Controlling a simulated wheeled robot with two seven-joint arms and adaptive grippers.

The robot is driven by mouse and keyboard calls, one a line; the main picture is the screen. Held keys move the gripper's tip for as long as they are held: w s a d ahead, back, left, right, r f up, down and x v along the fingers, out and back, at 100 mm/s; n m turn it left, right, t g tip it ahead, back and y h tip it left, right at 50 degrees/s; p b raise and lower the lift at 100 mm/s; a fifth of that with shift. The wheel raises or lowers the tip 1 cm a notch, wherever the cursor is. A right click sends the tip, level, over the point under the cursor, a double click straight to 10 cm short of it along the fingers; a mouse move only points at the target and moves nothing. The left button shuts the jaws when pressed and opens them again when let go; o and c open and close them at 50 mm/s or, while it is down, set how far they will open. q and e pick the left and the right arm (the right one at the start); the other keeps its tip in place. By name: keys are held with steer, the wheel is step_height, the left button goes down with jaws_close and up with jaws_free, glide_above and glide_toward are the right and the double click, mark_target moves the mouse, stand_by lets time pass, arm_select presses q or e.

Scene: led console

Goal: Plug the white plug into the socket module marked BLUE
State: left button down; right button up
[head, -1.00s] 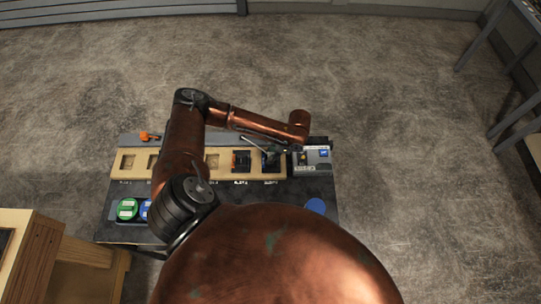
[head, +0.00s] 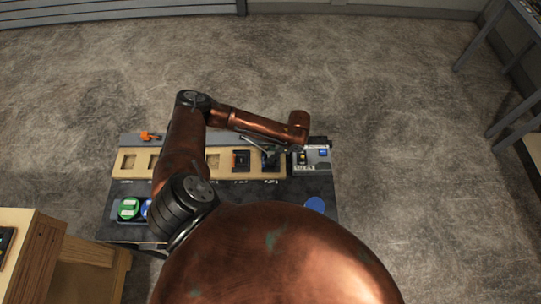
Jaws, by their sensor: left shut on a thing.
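My left arm comes in from the left and bends over the wooden slot rack (head: 225,176). My left gripper (head: 268,157) points down over the rack's right end, mostly hidden under the wrist. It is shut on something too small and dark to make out. A black module (head: 241,160) sits in the rack just left of the gripper. A grey unit (head: 312,160) with a blue label stands at the rack's right end; I cannot read its small lettering. I cannot pick out the white plug. My right gripper is out of view.
A green round piece (head: 128,208) and a partly hidden blue one lie at the dark console's left front. A blue disc (head: 315,205) is at its right front. An orange item (head: 149,136) lies behind the rack. A wooden cabinet (head: 40,255) stands at lower left.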

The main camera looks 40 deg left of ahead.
arm_select(q)
steer(key=shift+s+d+f, duration=0.25)
steer(key=shift+s+f, duration=0.25)
steer(key=shift+f, duration=0.25)
steer(key=c, duration=1.9)
jaws_free()
steer(key=shift+o, duration=1.4)
steer(key=shift+w+a+f, duration=0.1)
steer(key=shift+f, duration=0.05)
steer(key=shift+w, duration=0.1)
steer(key=o, duration=0.7)
steer(key=shift+r, duration=0.25)
steer(key=shift+o, duration=1.4)
steer(key=shift+w+a, duration=0.1)
steer(key=shift+w, duration=0.1)
steer(key=shift+r, duration=0.15)
